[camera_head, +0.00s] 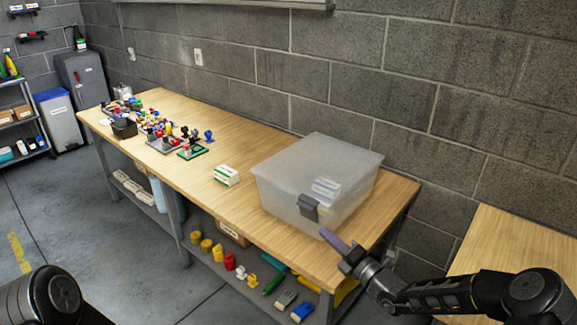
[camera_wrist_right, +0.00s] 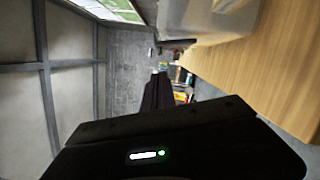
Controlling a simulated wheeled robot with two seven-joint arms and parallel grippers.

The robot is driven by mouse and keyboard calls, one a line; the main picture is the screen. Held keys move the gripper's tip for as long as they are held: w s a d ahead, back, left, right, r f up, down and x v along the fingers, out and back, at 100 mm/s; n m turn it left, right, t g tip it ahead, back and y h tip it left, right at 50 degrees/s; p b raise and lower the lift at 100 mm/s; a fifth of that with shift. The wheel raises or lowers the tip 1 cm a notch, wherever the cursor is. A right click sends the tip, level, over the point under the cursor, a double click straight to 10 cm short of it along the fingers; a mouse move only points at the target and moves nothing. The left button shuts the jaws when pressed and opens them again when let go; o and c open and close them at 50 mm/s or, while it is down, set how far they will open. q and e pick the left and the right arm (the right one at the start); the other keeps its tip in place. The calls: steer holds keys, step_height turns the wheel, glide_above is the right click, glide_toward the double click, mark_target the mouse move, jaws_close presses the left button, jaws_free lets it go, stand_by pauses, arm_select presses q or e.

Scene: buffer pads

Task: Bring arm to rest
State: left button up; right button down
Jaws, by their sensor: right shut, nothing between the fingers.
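My right gripper (camera_head: 333,239) reaches in from the lower right in the head view. Its fingers are together with nothing between them, in front of the lidded translucent plastic box (camera_head: 290,182) near the table's right end. In that picture the fingertips overlap the table's front edge; I cannot tell whether they touch anything. In the right wrist view the dark closed fingers (camera_wrist_right: 158,92) point away from the camera, and part of the box (camera_wrist_right: 205,18) shows at the top. Only a dark rounded part of my left arm shows at the lower left; its gripper is out of view.
The long wooden table (camera_head: 245,215) carries a small white-and-green box (camera_head: 226,175) and several coloured small parts at its far left. A lower shelf holds yellow, red and green items. A second wooden table (camera_head: 515,245) stands at the right.

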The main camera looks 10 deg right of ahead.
steer(key=s+a+f+n+g, duration=0.5)
steer(key=s+f+n+g, duration=0.1)
steer(key=s+f+n, duration=0.35)
steer(key=s+a+f+n+g, duration=0.6)
steer(key=s+f+n, duration=0.3)
steer(key=f, duration=0.2)
steer(key=s+f+n+g+h, duration=0.2)
steer(key=s+f+n, duration=0.2)
steer(key=s+n, duration=0.3)
steer(key=s+f+n+g+h, duration=0.2)
steer(key=s+f+n, duration=0.2)
steer(key=s+n, duration=0.4)
steer(key=s+a+r+n+h, duration=0.1)
steer(key=s+a+n, duration=0.2)
steer(key=s+n, duration=0.4)
steer(key=shift+a+r+n, duration=0.2)
steer(key=shift+r+n, duration=0.15)
steer(key=shift+n, duration=0.6)
